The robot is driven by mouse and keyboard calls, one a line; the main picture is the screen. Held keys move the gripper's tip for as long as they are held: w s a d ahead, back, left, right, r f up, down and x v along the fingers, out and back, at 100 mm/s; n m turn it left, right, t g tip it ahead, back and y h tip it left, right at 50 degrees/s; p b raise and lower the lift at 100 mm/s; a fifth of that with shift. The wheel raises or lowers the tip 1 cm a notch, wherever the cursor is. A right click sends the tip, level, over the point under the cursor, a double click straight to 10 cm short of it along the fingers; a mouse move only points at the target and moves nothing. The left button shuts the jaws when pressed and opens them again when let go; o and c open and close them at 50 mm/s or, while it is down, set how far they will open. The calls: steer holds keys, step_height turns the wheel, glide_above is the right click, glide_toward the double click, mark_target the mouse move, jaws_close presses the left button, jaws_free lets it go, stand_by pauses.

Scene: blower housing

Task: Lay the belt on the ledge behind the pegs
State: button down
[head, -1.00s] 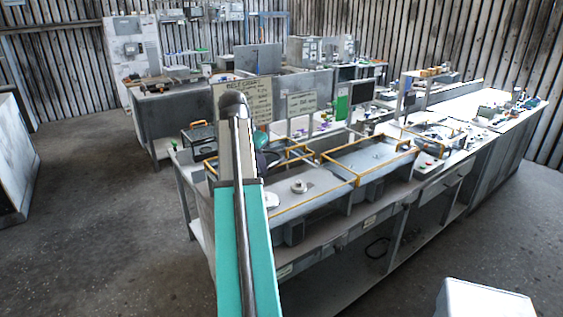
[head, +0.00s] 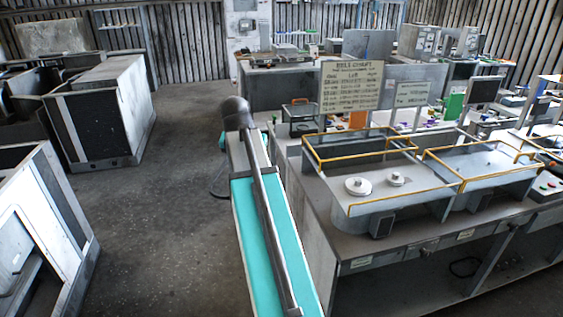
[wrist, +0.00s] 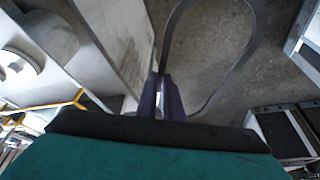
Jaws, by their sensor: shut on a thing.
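My gripper (wrist: 161,98) is shut on a dark belt (wrist: 247,55), which hangs from the fingertips as a long open loop over the bare floor. In the head view the belt (head: 217,192) shows as a thin dark curve left of my arm; my arm hides the fingers there. The blower housing (head: 400,204), a grey tray with a yellow rim and two pale round pulleys, stands on the bench to the right of my arm. I cannot make out the ledge or the pegs.
The bench (head: 330,232) runs close along my arm's right side. A belt chart sign (head: 351,87) stands behind the housing. Another dark loop (head: 465,267) lies on the lower shelf. Grey cabinets (head: 105,110) stand at the left, with open floor (head: 175,215) between.

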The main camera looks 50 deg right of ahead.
steer(key=w+a+f+n+y+b, duration=0.1)
steer(key=w+a+f+n, duration=0.1)
steer(key=a, duration=1)
steer(key=w+a+f+n+t+y, duration=0.1)
steer(key=a+n, duration=0.4)
steer(key=a, duration=0.7)
steer(key=w+a+f+n+t+y+b, duration=0.1)
steer(key=w+a+f+n, duration=0.2)
steer(key=a, duration=1)
steer(key=shift+w+n+y+b, duration=0.4)
steer(key=shift+w+n, duration=0.2)
steer(key=shift+n, duration=0.1)
steer(key=shift+d+f, duration=0.1)
